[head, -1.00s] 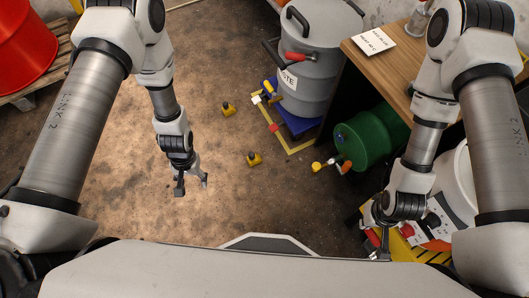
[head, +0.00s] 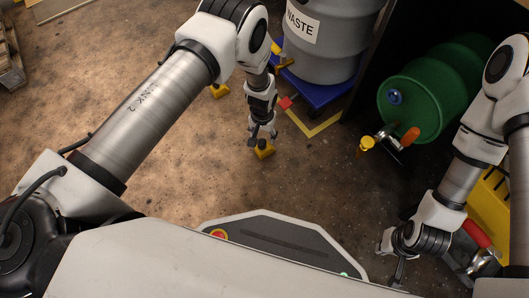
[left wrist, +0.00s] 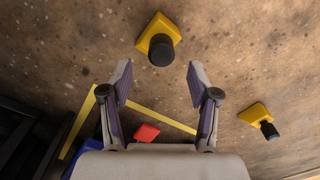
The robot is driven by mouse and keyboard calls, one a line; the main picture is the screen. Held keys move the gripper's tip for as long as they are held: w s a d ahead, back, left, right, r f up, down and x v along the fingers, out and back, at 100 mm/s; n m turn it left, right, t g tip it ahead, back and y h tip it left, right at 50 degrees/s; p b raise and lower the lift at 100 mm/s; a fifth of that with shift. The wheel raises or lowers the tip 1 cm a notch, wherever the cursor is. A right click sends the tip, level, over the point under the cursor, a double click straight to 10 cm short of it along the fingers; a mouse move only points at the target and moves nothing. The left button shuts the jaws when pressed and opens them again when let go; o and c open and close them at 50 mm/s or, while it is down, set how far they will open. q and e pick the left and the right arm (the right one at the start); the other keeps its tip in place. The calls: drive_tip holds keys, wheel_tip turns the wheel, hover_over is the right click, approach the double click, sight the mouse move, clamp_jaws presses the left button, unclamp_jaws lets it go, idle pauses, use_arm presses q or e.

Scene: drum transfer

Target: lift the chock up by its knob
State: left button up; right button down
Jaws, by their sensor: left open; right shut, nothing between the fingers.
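A yellow chock (head: 265,151) with a black knob lies on the floor in the head view, partly hidden by my left gripper (head: 262,140). In the left wrist view the same chock (left wrist: 166,27) and its black knob (left wrist: 161,50) are beyond the fingertips. The left gripper (left wrist: 160,75) is open and empty, with the knob roughly in line with the gap and apart from the fingers. A second yellow chock (head: 219,91) lies farther back, and also shows in the left wrist view (left wrist: 255,112). My right gripper (head: 398,274) is shut and empty at the lower right.
A grey waste drum (head: 325,45) stands on a blue dolly (head: 318,94) inside a yellow floor line (head: 318,128). A red block (head: 286,102) is at the dolly's near corner. A green drum (head: 425,95) with a tap lies at right.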

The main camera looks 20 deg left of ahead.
sight(262, 141)
use_arm(q)
wheel_tip(262, 141, down, 6)
drive_tip(key=b, duration=0.4)
drive_tip(key=shift+r, duration=0.2)
drive_tip(key=shift+c, duration=0.4)
clamp_jaws()
drive_tip(key=shift+r, duration=0.1)
